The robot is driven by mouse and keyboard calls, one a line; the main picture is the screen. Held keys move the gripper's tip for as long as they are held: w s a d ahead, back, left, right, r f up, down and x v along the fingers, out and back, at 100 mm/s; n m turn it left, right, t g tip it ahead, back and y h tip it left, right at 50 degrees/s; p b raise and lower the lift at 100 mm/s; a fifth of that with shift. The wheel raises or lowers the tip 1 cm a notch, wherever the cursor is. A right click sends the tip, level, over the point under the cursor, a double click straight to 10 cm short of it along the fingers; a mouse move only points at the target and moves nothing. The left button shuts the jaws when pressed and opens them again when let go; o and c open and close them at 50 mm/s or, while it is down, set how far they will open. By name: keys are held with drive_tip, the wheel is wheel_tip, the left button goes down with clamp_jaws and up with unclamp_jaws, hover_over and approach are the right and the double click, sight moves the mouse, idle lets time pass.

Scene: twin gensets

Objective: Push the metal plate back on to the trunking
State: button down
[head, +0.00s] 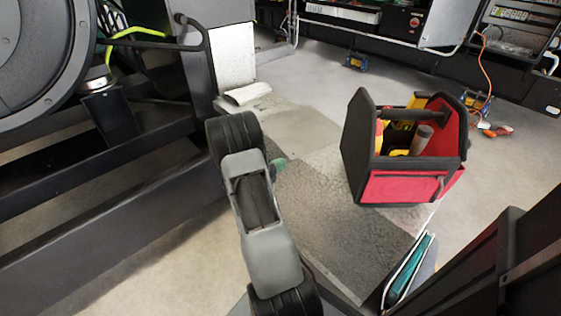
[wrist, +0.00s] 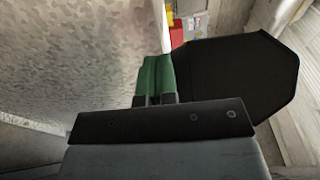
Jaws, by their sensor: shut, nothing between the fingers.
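Speckled grey metal plates (head: 345,225) lie in a strip on the floor between the black frame and the toolbox. A smoother, lighter plate (head: 302,130) lies at the strip's far end. I cannot tell which plate is the loose one, and the trunking under them is not clearly seen. My gripper (head: 278,165) has green fingers and hangs over the strip, mostly hidden by my arm. In the wrist view my gripper (wrist: 154,72) is shut and empty. A mottled metal surface (wrist: 75,65) fills the left of that view; I cannot tell whether the fingers touch it.
A red and black toolbox (head: 400,187) with tools stands right of the strip. A black frame (head: 110,165) runs along the left. A pale crumpled piece (head: 246,94) lies by the grey post (head: 236,58). An orange cable (head: 486,72) hangs at the back right.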

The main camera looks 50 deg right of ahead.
drive_tip(key=s+p+v, duration=0.1)
drive_tip(key=p+v, duration=0.1)
drive_tip(key=v, duration=0.9)
drive_tip(key=shift+p, duration=0.3)
drive_tip(key=c, duration=1.8)
unclamp_jaws()
drive_tip(key=shift+a, duration=0.1)
